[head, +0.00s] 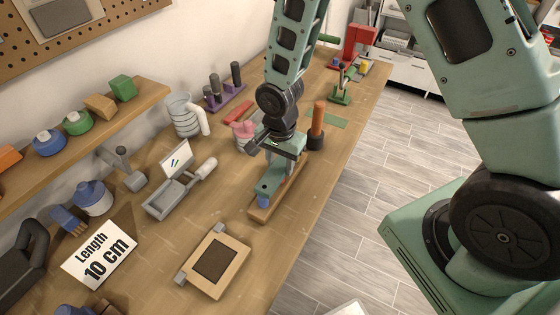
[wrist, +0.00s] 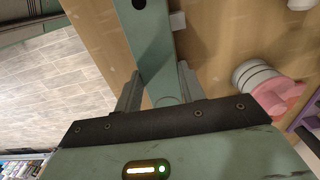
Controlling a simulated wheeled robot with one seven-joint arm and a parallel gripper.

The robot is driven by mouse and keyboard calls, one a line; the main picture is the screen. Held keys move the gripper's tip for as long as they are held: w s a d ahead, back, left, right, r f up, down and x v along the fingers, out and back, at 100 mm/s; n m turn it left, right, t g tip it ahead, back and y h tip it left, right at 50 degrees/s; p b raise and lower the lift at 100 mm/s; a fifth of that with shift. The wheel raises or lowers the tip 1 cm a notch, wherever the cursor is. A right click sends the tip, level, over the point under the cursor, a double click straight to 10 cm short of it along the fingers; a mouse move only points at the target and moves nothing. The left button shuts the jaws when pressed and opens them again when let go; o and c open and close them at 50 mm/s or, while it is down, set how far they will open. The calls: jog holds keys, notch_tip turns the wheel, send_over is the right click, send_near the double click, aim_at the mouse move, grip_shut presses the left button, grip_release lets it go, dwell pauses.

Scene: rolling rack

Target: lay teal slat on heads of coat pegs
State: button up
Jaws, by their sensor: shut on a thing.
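The teal slat (head: 268,184) is a flat bar with a dark round hole near its near end. My gripper (head: 277,154) is shut on the far part of the slat, holding it roughly level. In the wrist view the slat (wrist: 152,45) runs forward between the two fingers of my gripper (wrist: 158,78). The slat's near end is over a blue coat peg (head: 264,202) on a wooden board (head: 285,197). I cannot tell whether slat and peg touch. Any other pegs are hidden behind the slat and gripper.
An orange-handled tool in a dark holder (head: 317,128) stands close right of the gripper. A pink item in a white cup (head: 243,133) is close left. A framed tray (head: 214,262) lies in front. The bench's right edge drops to the floor.

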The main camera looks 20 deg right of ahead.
jog(key=o, duration=1.1)
notch_tip(320, 180, up, 17)
jog(key=b, duration=0.3)
jog(key=shift+r, duration=0.2)
